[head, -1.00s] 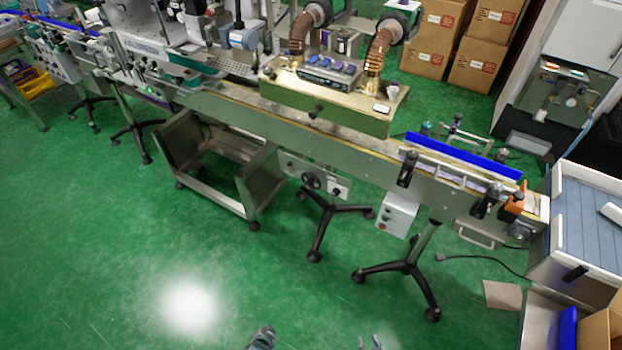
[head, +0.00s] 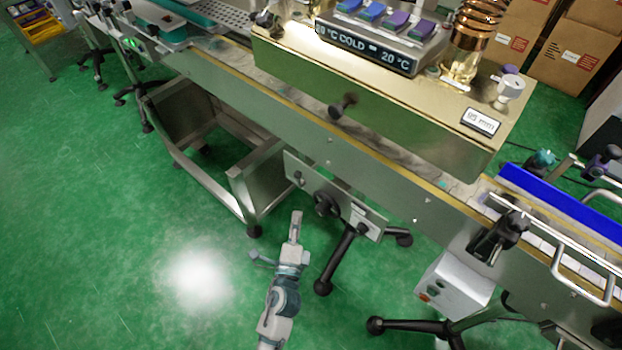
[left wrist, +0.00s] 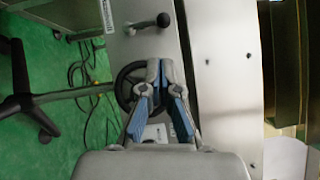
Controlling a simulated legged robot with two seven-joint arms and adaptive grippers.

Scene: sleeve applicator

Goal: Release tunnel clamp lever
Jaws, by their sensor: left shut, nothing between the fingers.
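The heat tunnel (head: 370,110) is a brass-coloured box over the conveyor in the head view. A dark lever with a round knob (head: 343,105) sticks out of its front face; I take this for the clamp lever. My left gripper (head: 296,218) is shut and empty, below and left of the lever, apart from it, in front of the conveyor. In the left wrist view its closed fingers (left wrist: 156,85) overlap a black handwheel (left wrist: 128,80). A pale sliver at the head view's bottom edge may be my right gripper (head: 440,344); its jaws cannot be made out.
The conveyor's side panel carries the handwheel (head: 326,204) and a small black knob, which also shows in the left wrist view (left wrist: 162,20). A steel frame (head: 200,150) and a tripod foot (head: 340,260) stand below. A grey control box (head: 452,285) hangs at right. Green floor is open at left.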

